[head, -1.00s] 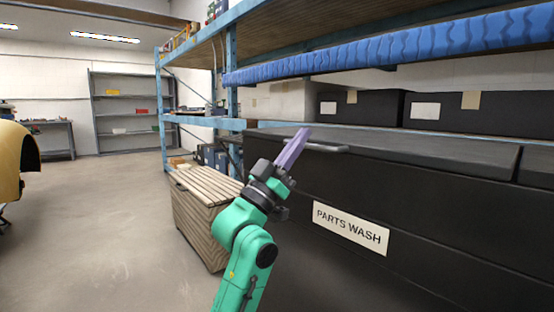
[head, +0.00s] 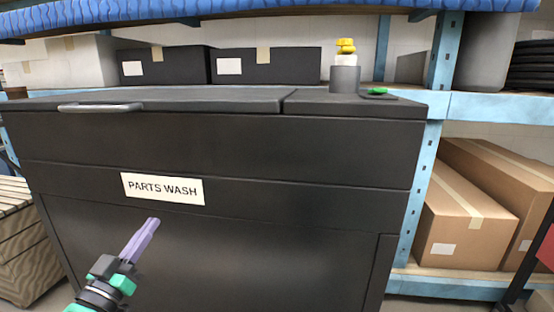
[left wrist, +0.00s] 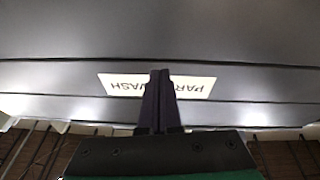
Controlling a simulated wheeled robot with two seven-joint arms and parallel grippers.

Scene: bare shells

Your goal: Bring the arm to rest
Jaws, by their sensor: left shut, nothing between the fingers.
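My left gripper (head: 141,240) is at the lower left of the head view, with its purple fingers closed together and pointing up and to the right. It is shut and empty. It is in front of the black parts-wash cabinet (head: 260,250), below the "PARTS WASH" label (head: 163,189). In the left wrist view the shut fingers (left wrist: 158,100) overlap the middle of the label (left wrist: 195,87), which appears upside down. I cannot tell the exact gap to the cabinet face. My right gripper is in neither view.
The cabinet lid (head: 190,98) is down, with a metal handle (head: 100,107) at its left. A grey cylinder with a yellow top (head: 345,78) and a green item (head: 377,91) stand at the cabinet's right. Cardboard boxes (head: 460,215) fill the shelf at right. A slatted crate (head: 20,245) is at left.

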